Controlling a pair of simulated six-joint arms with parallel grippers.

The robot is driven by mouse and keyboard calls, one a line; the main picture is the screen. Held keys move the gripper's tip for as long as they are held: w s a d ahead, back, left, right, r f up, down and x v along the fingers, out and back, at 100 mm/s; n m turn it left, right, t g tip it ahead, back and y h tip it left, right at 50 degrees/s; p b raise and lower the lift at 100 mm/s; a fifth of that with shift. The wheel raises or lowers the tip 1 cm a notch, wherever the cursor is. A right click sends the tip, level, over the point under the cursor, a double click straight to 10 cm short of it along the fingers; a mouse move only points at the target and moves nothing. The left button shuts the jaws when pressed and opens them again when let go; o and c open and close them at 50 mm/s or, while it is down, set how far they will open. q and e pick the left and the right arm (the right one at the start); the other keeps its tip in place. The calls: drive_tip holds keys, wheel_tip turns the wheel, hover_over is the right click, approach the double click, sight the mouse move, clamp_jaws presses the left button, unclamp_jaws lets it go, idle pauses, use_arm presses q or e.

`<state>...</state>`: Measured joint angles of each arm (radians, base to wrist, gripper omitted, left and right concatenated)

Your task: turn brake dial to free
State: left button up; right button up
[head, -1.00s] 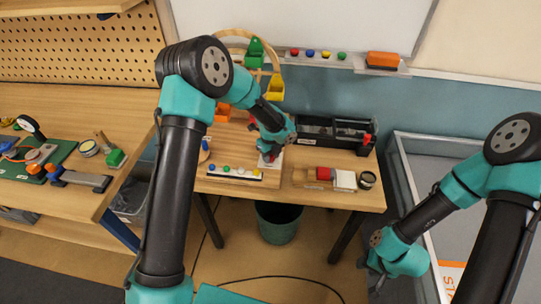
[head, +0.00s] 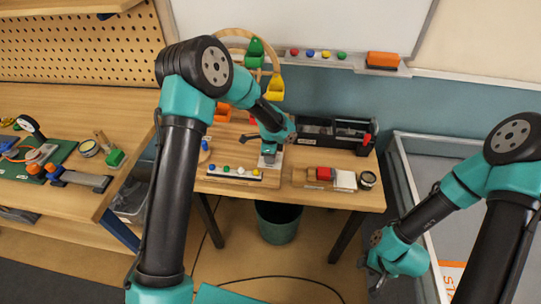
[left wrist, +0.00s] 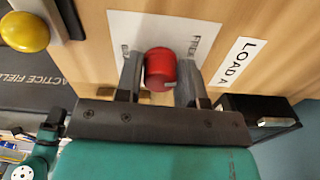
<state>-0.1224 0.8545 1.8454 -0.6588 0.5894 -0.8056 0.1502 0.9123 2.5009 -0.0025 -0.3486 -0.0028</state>
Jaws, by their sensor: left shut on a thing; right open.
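The brake dial (left wrist: 160,68) is a red knob on a white plate (left wrist: 205,30) fixed to the wood. The plate carries small dark lettering on both sides of the knob, partly covered by my fingers and too small to read surely. My left gripper (left wrist: 161,82) has one finger on each side of the knob and is shut on it. In the head view my left gripper (head: 268,160) points down at the small table and hides the dial. My right gripper (head: 376,276) is open and empty, low and to the right, away from the table.
A row of coloured knobs (head: 235,171) lies left of the dial. A black machine (head: 335,133) stands behind it to the right. A "LOAD A" label (left wrist: 240,62) is beside the plate.

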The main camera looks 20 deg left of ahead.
use_arm(q)
drive_tip(key=n, duration=0.5)
idle(0.5)
drive_tip(key=o, duration=0.9)
drive_tip(key=shift+r, duration=0.15)
wheel_tip(320, 180, up, 17)
drive_tip(key=shift+r, duration=0.1)
idle(0.5)
